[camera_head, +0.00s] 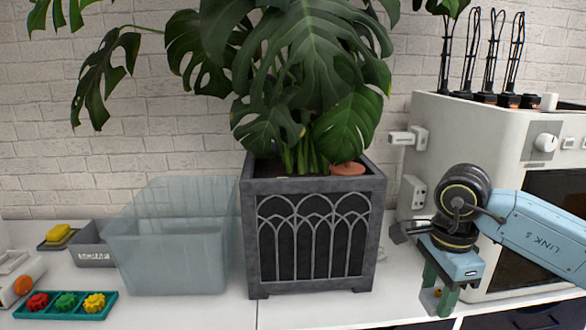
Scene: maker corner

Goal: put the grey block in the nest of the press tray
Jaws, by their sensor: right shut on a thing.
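My right gripper (438,301) is at the right, pointing down at the front edge of the worktop, before the white machine. It is shut on a small greyish piece, which I take for the grey block; its fingers hide most of it, and a small orange spot shows between them. My left gripper is not in view. I cannot make out a press tray with a nest for the block in this view.
A dark planter (316,236) with a large plant stands mid-worktop, left of my right gripper. Left of it are a clear bin (165,260), a grey bin (92,256), a yellow block (58,232) and a teal tray (97,314) of gears. A white machine (470,130) stands right.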

